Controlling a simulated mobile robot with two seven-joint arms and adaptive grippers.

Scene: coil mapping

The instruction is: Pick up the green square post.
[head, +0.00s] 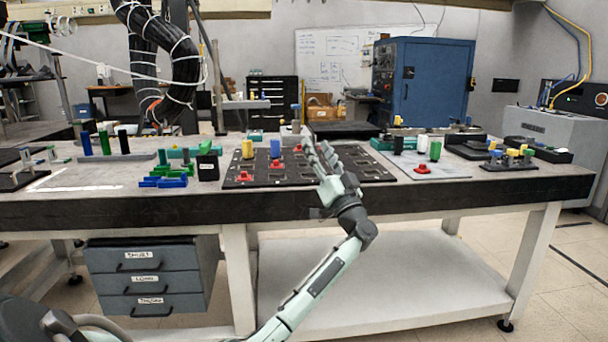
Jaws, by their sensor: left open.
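A tall green post (105,142) stands upright on the left part of the workbench, between a blue post (86,143) and a black post (123,141). A shorter green post (435,150) stands on the right part of the bench beside a white one (422,145). Both are too small for me to be sure which is square. My left gripper (318,150) is open over the black board in the middle, apart from both green posts. I see nothing between its fingers. My right gripper is not in view.
The dark board (240,182) holds red, yellow and blue pieces. Blue and green brackets (165,180) and a black block (208,167) lie left of it. A grey plate (455,168) with a red piece (422,170) lies to its right. Thick black hoses (185,60) hang behind.

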